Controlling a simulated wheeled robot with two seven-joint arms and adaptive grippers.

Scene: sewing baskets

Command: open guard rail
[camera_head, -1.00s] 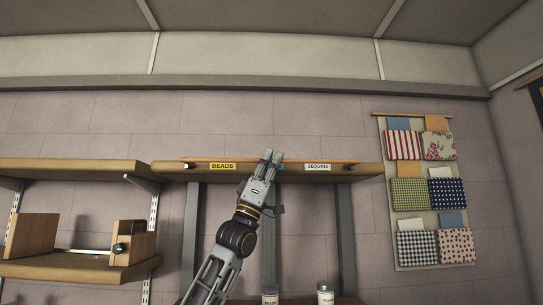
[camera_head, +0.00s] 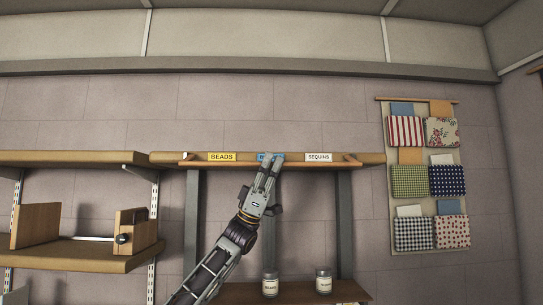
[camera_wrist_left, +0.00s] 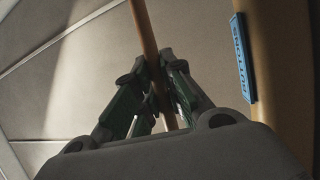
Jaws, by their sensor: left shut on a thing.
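The guard rail (camera_head: 196,163) is a thin wooden bar along the front of the upper shelf (camera_head: 165,157), with a bracket near each end. It runs at about the height of the shelf's front labels. My left gripper (camera_head: 270,157) reaches up from below and is shut on the rail near its middle, in front of the blue label. In the left wrist view, the rail (camera_wrist_left: 147,35) passes between the two fingers (camera_wrist_left: 162,75), with the shelf edge and a blue BUTTONS label (camera_wrist_left: 243,58) to the right. My right gripper is not in view.
The yellow BEADS label (camera_head: 222,157) and white SEQUINS label (camera_head: 319,157) flank the gripper. Left shelves hold a wooden holder (camera_head: 135,232). Two jars (camera_head: 270,284) (camera_head: 324,281) stand on a lower shelf. A fabric pocket hanging (camera_head: 428,180) is at right.

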